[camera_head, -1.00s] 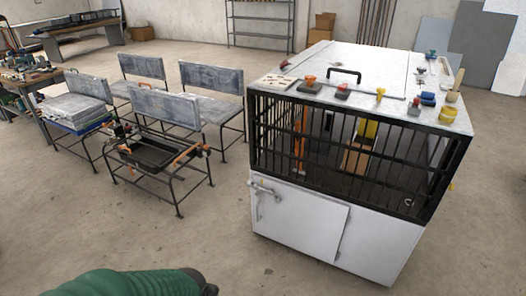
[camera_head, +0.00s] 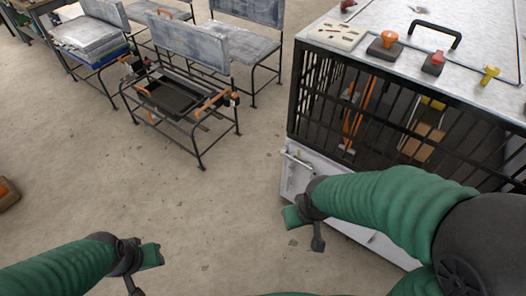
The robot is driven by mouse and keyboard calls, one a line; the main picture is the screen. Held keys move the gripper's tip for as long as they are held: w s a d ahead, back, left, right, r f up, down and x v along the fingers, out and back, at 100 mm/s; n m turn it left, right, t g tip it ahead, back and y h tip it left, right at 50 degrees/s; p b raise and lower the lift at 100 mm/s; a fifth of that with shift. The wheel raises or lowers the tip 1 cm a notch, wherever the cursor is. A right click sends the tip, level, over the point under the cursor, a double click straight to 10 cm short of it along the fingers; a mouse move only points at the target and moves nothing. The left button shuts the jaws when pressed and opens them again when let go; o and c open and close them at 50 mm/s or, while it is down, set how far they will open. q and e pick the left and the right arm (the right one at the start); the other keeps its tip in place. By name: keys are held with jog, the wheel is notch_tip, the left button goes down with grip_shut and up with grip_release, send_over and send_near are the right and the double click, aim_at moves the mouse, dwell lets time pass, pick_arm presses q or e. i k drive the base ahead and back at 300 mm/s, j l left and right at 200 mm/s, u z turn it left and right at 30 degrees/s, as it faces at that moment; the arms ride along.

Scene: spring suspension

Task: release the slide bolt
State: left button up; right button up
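The slide bolt (camera_head: 297,158) is a light metal bolt on the upper left of the white cabinet door, below the black barred cage. Its lower end is close to my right arm in the picture, so its full shape is hard to make out. My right gripper (camera_head: 306,229) is just below the bolt in the picture, apart from it, with its fingers spread and nothing between them. My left gripper (camera_head: 143,270) is at the lower left over bare floor, fingers spread and empty. My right forearm covers much of the cabinet door.
The cage top (camera_head: 385,70) carries a black handle (camera_head: 435,34), an orange knob (camera_head: 388,42), a red one (camera_head: 433,62) and a yellow one (camera_head: 489,76). A black metal frame bench (camera_head: 180,105) stands left of the cage. The floor (camera_head: 130,200) between is clear.

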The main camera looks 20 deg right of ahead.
aim_at(293, 166)
jog(key=i+j+z, duration=0.2)
jog(key=i, duration=0.3)
jog(key=i+j+z, duration=0.2)
jog(key=i+j, duration=0.15)
jog(key=i+j+z, duration=0.2)
jog(key=z, duration=0.2)
jog(key=i+j+z, duration=0.25)
jog(key=z, duration=0.15)
jog(key=i+j+z, duration=0.15)
jog(key=j+z, duration=0.25)
jog(key=i+j+z, duration=0.1)
jog(key=j+z, duration=1.55)
jog(key=j, duration=0.25)
